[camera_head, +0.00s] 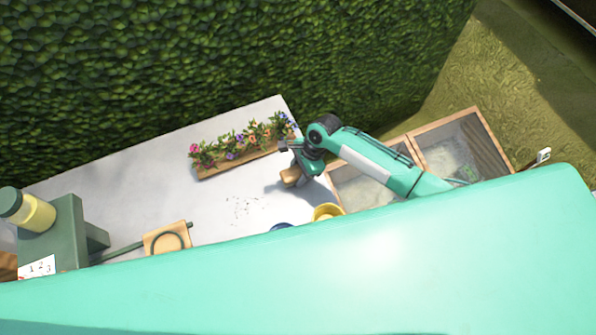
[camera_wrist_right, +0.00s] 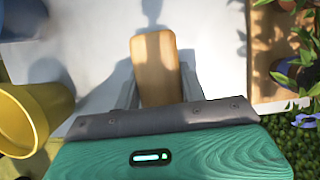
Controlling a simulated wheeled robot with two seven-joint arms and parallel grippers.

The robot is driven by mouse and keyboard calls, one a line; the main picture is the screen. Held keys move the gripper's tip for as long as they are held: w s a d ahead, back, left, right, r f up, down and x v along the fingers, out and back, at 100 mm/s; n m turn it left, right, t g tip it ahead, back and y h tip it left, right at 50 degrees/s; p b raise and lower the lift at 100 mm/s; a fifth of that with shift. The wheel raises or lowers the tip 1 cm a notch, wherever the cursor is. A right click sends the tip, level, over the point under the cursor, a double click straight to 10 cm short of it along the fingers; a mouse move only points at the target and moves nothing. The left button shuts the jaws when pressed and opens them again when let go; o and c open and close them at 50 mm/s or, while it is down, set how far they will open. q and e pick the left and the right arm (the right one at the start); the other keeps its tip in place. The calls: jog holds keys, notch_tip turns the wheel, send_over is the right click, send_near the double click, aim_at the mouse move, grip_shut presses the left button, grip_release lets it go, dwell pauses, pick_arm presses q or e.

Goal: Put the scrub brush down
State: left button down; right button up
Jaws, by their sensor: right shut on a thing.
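The scrub brush (camera_wrist_right: 156,66) shows in the right wrist view as a light wooden block with rounded corners. My right gripper (camera_wrist_right: 158,90) is shut on it. In the head view the brush (camera_head: 291,176) is a small tan piece under my right gripper (camera_head: 287,160), over the right part of the white table (camera_head: 150,195). Its bristles are hidden, and I cannot tell whether it touches the table. My left gripper is not in view.
A wooden planter of flowers (camera_head: 240,160) stands just left of my right gripper. A yellow pot (camera_head: 328,211) is close below it. Dark crumbs (camera_head: 240,207) lie on the table. Mesh-topped wooden frames (camera_head: 455,150) are at the right. A green stand (camera_head: 62,235) is at the left.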

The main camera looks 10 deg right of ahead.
jog(key=shift+f, duration=0.4)
jog(key=shift+f, duration=0.1)
